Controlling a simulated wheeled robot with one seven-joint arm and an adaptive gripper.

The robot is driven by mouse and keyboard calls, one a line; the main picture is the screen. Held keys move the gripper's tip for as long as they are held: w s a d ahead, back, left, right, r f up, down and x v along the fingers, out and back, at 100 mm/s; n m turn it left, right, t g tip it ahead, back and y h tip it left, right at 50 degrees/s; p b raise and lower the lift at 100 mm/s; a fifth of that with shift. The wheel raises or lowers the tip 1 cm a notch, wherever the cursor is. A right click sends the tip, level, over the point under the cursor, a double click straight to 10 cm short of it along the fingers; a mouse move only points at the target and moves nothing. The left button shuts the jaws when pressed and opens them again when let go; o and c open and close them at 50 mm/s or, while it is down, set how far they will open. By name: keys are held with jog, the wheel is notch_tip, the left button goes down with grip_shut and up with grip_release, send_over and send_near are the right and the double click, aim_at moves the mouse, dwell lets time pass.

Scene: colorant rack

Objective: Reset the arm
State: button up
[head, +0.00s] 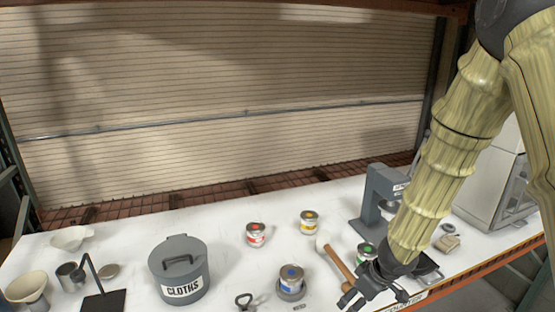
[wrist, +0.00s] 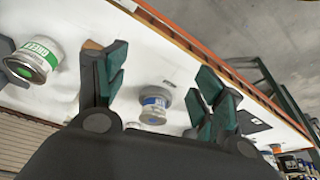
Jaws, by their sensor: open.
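My gripper (head: 368,296) is at the lower right of the head view, over the front part of the white table, with my arm reaching down from the upper right. In the wrist view its two dark green-padded fingers (wrist: 160,75) are spread apart with nothing between them. Beyond the gap, a can with a blue label (wrist: 155,100) stands on the table, clear of the fingers. The blue-labelled can (head: 291,279) is left of my gripper in the head view. A green-labelled can (head: 366,252) is just behind my gripper, partly hidden; it also shows in the wrist view (wrist: 36,58).
A mallet (head: 338,262) lies close beside my gripper. Red (head: 256,235) and yellow (head: 309,222) cans stand farther back. A grey press-like machine (head: 376,195) stands behind the arm. A grey CLOTHS bin (head: 179,268) stands left. The table between bin and cans is mostly clear.

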jog(key=s+a+f+m+g+b, duration=0.1)
jog(key=s+f+m+b, duration=0.1)
jog(key=s+f, duration=0.55)
jog(key=s+a+f+m+y+b, duration=0.1)
jog(key=s+a+f+b, duration=0.2)
jog(key=f, duration=0.7)
jog(key=s+f+m+g+b, duration=0.1)
jog(key=s+f+m+b, duration=0.1)
jog(key=s+f, duration=0.6)
jog(key=s+d+f+m+g+h+b, duration=0.1)
jog(key=s+d+f+m+h+b, duration=0.1)
jog(key=s+f, duration=1)
jog(key=s+d+h+b, duration=0.1)
jog(key=s+d+b, duration=0.1)
jog(key=shift+d+f+m, duration=0.3)
jog(key=shift+d+m, duration=0.1)
